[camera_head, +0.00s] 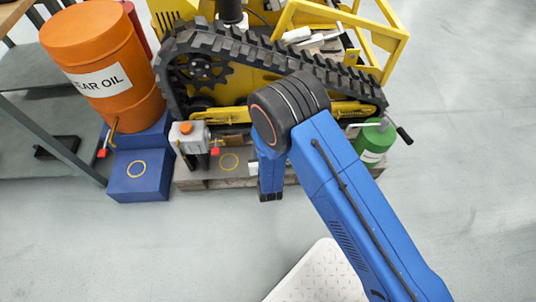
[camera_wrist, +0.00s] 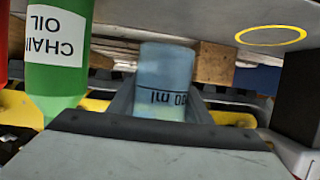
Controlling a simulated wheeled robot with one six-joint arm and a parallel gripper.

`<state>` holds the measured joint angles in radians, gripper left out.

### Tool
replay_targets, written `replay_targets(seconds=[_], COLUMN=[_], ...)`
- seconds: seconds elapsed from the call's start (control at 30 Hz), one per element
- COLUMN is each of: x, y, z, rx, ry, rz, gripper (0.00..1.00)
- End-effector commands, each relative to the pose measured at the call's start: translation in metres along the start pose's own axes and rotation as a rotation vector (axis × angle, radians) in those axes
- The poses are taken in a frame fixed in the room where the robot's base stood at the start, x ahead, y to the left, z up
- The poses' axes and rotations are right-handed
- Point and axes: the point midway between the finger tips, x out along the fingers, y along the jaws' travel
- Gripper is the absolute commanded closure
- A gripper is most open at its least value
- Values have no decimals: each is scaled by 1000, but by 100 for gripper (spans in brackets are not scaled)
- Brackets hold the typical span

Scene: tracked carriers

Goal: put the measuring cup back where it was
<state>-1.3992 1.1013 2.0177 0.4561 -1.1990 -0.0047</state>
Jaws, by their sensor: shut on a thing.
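The measuring cup (camera_wrist: 165,68) is a translucent bluish cup with dark "ml" lettering, upside down in the wrist view. My gripper (camera_wrist: 160,112) is shut on it, with a dark finger on each side. In the head view my gripper (camera_head: 270,192) hangs in front of the tracked carrier, over the front of the low pallet (camera_head: 205,181); the cup is mostly hidden there behind my arm. A yellow ring (camera_head: 229,161) is marked on the pallet, left of my gripper. A ring (camera_wrist: 270,36) also shows at upper right in the wrist view, apart from the cup.
A green chain oil bottle (camera_head: 372,145) stands right of my arm. A blue step (camera_head: 140,188) bears another yellow ring, beside an orange drum (camera_head: 105,50). The carrier's track (camera_head: 200,45) rises behind. Front floor is open.

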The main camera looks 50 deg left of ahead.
Motion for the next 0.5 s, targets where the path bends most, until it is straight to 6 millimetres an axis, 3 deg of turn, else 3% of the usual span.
replay_targets(seconds=[0.3,0.5], x=[-4,-5], y=[-48,-60], z=[-40,-41], rx=[-86,-112], ry=[0,-1], rz=[-233,-289], gripper=[86,86])
